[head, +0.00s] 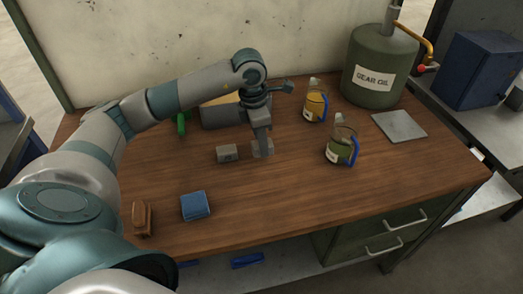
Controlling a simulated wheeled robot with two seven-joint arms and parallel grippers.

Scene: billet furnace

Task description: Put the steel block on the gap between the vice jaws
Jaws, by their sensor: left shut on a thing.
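My left gripper (262,143) points down over the middle of the workbench. It is shut on a small grey block, the steel block (264,151), which shows at the fingertips low over the wood; I cannot tell whether it touches the bench. Another small grey block (227,153) with a dark mark lies just left of the gripper, apart from it. Behind the gripper is a grey and tan boxy thing (220,112), partly hidden by my arm; I cannot make out vice jaws or a gap on it. My right gripper is not in view.
A green thing (182,123) stands left of the boxy thing. Two jugs (315,106) (341,148), a grey plate (399,125) and a gear oil drum (377,75) are to the right. A blue block (195,205) and a brown brush-like thing (142,217) lie front left. The front middle of the bench is clear.

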